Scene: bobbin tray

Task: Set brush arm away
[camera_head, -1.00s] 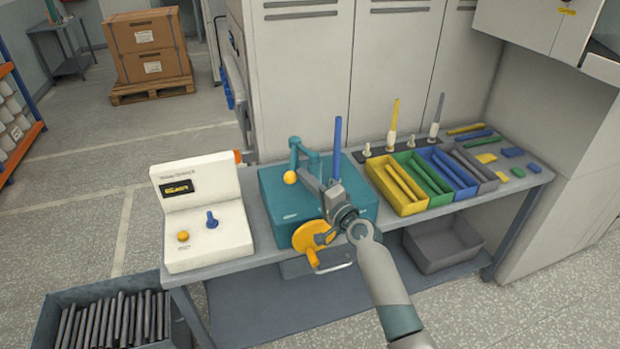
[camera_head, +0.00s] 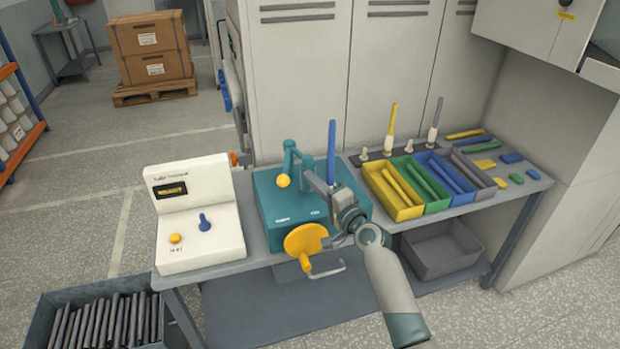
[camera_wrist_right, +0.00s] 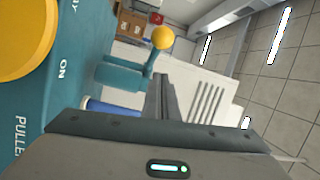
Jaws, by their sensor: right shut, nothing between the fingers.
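The teal machine box (camera_head: 268,218) stands on the bench. Its brush arm (camera_head: 291,155) is a teal jointed bar at the back, ending in a yellow ball knob (camera_head: 283,181). My right gripper (camera_head: 308,176) is shut and empty, just right of the knob and apart from it. In the right wrist view its closed fingers (camera_wrist_right: 161,96) point toward the area below the yellow ball (camera_wrist_right: 162,38), with the teal arm (camera_wrist_right: 122,75) to their left. An upright blue bobbin rod (camera_head: 332,150) stands behind my gripper. My left gripper is not in view.
A yellow crank disc (camera_head: 305,240) is on the machine's front. A white control unit (camera_head: 197,225) stands left. Yellow, green, blue and grey bins (camera_head: 405,212) stand right. A tray of dark rods (camera_head: 60,300) is at lower left. Lockers (camera_head: 300,60) close off the back.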

